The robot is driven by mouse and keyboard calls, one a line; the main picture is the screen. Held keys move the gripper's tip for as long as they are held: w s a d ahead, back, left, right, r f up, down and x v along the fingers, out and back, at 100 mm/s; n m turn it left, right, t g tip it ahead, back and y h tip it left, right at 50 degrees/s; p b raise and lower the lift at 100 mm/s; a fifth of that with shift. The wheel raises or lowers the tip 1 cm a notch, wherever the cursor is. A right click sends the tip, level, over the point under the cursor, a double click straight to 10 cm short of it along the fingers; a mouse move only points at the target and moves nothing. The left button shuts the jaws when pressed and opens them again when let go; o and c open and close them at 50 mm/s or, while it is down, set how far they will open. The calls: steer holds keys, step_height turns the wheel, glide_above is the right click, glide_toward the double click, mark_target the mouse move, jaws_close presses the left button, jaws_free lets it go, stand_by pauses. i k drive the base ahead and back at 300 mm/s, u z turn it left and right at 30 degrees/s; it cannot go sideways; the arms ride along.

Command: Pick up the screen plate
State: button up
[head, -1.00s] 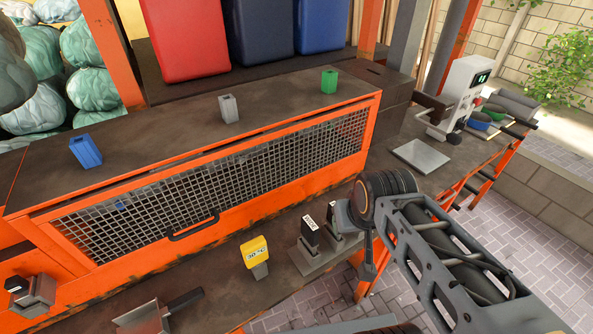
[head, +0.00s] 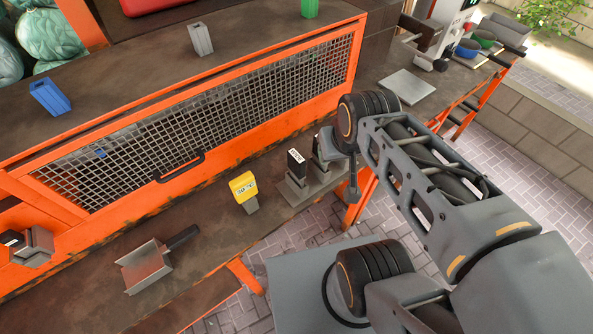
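I cannot tell for sure which thing is the screen plate. Two upright dark pieces with white labels, a nearer one (head: 297,165) and a farther one (head: 322,150), stand in a grey metal holder (head: 312,186) on the front bench. A flat grey plate (head: 408,86) lies on the bench farther right. My gripper (head: 353,186) hangs at the end of my arm, just right of the farther labelled piece in the picture. It shows edge-on and partly behind my arm, so its opening is hidden. Nothing is visibly held.
An orange mesh guard (head: 200,125) with a black handle runs behind the bench. Blue (head: 50,97) and grey (head: 200,39) blocks stand on top.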

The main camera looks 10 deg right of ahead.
mark_target(296, 163)
steer(key=u, duration=0.4)
steer(key=k, duration=1)
steer(key=u, duration=0.4)
steer(key=i, duration=0.55)
steer(key=u, duration=0.25)
